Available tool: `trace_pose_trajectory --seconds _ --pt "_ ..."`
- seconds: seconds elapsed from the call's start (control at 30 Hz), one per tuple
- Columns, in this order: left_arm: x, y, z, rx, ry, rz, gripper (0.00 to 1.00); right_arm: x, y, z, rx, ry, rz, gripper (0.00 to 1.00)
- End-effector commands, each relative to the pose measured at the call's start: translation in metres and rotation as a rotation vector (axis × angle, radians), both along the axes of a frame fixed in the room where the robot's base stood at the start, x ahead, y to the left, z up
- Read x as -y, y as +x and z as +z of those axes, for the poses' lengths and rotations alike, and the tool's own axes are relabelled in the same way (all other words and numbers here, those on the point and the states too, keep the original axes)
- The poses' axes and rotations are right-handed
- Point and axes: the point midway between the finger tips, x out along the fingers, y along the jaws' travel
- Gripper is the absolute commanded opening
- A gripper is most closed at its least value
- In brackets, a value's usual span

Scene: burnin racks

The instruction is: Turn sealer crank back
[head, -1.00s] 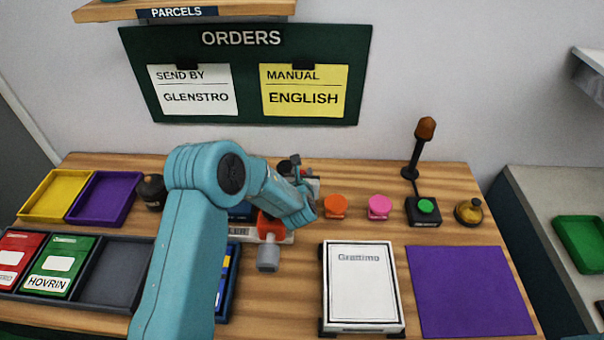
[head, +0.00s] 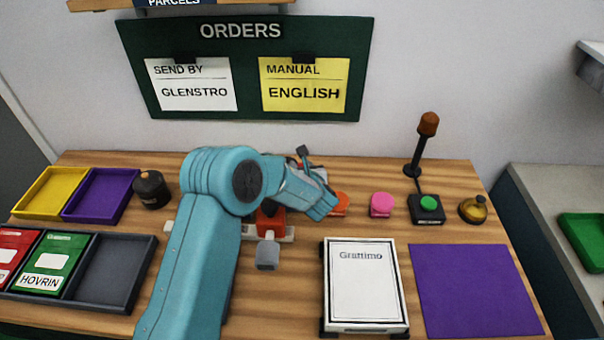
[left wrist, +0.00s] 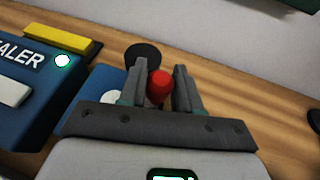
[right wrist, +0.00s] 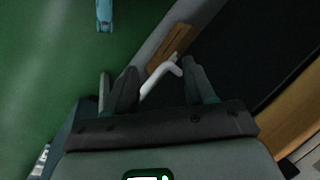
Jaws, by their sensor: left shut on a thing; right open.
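The blue sealer (left wrist: 35,85), with a lit green lamp, is at the left of the left wrist view. A red crank knob (left wrist: 159,85) sits between the fingers of my left gripper (left wrist: 165,92), which is shut on it. A dark round part (left wrist: 143,54) shows just behind the knob. In the head view my left arm hides most of the sealer and the crank, and my left gripper (head: 308,170) shows only partly beyond the forearm. My right gripper (right wrist: 158,90) is open and appears only in its own wrist view, away from the bench top.
Orange (head: 340,203) and pink (head: 381,205) knobs, a green button (head: 428,203) and a brass bell (head: 473,209) stand right of the left gripper. A white manual (head: 365,285) lies in front.

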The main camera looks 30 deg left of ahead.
Motion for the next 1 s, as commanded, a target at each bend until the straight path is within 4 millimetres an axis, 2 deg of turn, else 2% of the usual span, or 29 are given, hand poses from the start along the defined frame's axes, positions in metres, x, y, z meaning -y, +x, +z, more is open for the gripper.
trace_pose_trajectory --seconds 0.03,0.1,0.4,0.7,1.0 --pt "-0.001 0.004 -0.001 0.012 0.004 0.043 0.02 0.0 0.0 -0.009 0.0 0.0 0.0 0.54" --pt "-0.004 0.006 -0.001 0.011 0.004 0.109 0.02 0.0 0.0 -0.015 0.0 0.0 0.0 0.54" --pt "-0.017 0.012 0.0 0.008 0.002 0.386 0.02 0.0 0.0 -0.032 0.0 0.0 0.0 0.54" --pt "-0.028 0.014 0.002 0.005 0.003 0.593 0.02 0.0 0.0 -0.04 0.0 0.0 0.0 0.54" --pt "-0.034 0.014 0.003 0.005 0.005 0.692 0.02 0.0 0.0 -0.042 0.0 0.0 0.0 0.54"
